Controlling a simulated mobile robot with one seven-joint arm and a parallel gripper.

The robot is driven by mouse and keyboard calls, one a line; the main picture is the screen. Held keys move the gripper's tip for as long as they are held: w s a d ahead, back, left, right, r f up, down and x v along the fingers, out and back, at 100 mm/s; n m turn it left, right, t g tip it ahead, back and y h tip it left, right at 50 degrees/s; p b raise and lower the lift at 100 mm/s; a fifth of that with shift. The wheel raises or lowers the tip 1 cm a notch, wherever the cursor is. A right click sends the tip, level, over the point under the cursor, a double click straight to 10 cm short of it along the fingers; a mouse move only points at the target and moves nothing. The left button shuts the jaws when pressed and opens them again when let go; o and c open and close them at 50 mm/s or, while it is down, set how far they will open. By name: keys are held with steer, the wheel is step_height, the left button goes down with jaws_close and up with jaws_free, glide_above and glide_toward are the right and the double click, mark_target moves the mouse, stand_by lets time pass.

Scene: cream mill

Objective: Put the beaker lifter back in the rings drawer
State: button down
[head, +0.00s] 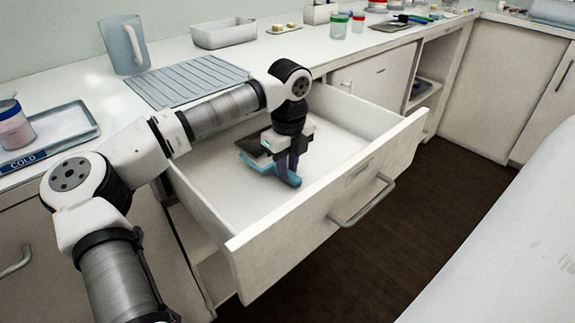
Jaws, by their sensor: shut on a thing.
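The drawer (333,195) is pulled open below the counter, with its pale floor and walls in plain view. My gripper (290,165) points down inside the drawer's outline. It is shut on a blue thing with a dark part, which I take for the beaker lifter (258,163). The lifter is low over the drawer floor, and I cannot tell whether it touches it. My gripper hides part of it. No label shows on the drawer.
The counter above holds a grey ridged mat (185,80), a clear jug (124,45), a white tub (223,33) and a tray marked COLD (60,130). Several small jars stand farther back. A white surface (510,240) lies at the right, with dark floor (420,200) between.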

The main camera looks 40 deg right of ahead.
steer(key=c, duration=1.3)
jaws_free()
steer(key=shift+f, duration=0.15)
step_height(320, 180, up, 12)
steer(key=p, duration=0.1)
steer(key=shift+r, duration=0.2)
steer(key=shift+s, duration=0.1)
